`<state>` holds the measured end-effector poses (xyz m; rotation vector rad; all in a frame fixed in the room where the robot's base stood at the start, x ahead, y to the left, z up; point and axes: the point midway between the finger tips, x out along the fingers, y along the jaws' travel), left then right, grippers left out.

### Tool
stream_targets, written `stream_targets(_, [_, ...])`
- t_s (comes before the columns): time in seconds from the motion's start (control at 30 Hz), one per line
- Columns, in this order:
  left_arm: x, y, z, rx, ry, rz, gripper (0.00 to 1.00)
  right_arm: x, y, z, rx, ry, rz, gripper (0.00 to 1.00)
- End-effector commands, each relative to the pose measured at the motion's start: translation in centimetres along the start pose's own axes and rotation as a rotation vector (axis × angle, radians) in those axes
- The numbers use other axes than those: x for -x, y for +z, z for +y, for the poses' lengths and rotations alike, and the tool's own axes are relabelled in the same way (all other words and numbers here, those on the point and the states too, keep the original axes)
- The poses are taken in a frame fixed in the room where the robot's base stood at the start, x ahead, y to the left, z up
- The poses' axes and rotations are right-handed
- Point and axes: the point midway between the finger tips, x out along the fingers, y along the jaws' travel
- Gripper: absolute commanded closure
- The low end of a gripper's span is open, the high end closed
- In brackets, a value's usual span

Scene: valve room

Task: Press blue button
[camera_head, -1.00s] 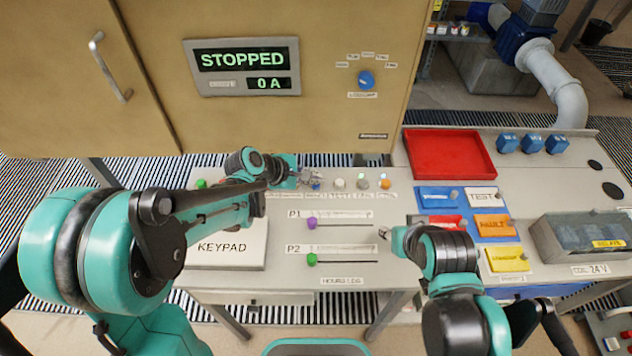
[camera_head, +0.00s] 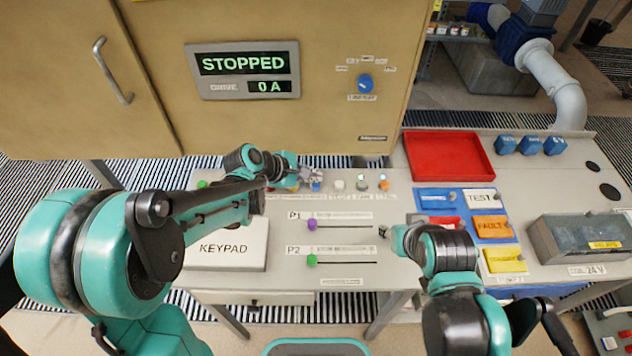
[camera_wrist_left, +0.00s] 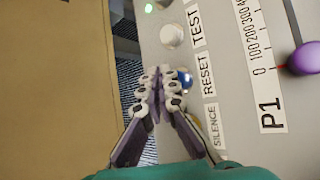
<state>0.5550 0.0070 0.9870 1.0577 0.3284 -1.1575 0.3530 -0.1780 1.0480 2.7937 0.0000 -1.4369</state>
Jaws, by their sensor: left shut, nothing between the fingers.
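The blue button (camera_head: 316,187) is in the row of buttons along the back of the sloped desk panel. In the left wrist view the blue button (camera_wrist_left: 185,78) shows beside the RESET label, partly hidden by my fingers. My left gripper (camera_head: 318,176) is shut and empty, its fingertips right by the button. In the wrist view the closed fingertips (camera_wrist_left: 161,72) overlap the button's left side; I cannot tell whether they touch it. My right gripper (camera_head: 384,232) is over the desk near the slider ends; its fingers are too small to read.
The cabinet (camera_head: 330,120) rises behind the row. Purple slider (camera_head: 312,224), green slider (camera_head: 311,261) and keypad cover (camera_head: 228,246) lie nearer. A red tray (camera_head: 450,181) is at right.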

Motion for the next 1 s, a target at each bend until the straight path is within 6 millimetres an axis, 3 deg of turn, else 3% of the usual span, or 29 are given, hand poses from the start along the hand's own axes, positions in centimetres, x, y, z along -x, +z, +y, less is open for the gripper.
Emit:
stream_targets(0.23, [0.5,0.4,0.4,0.000,0.000,0.000,1.00,0.5,-0.3,0.0,0.000,0.000,0.000,0.60])
stream_targets(0.7, [3.5,2.6,2.6,0.000,0.000,0.000,1.00,3.2,-2.3,0.0,0.000,0.000,0.000,0.60])
stream_targets(1.0, [3.5,2.5,2.5,0.000,0.000,0.000,1.00,3.1,-2.2,0.0,0.000,0.000,0.000,0.60])
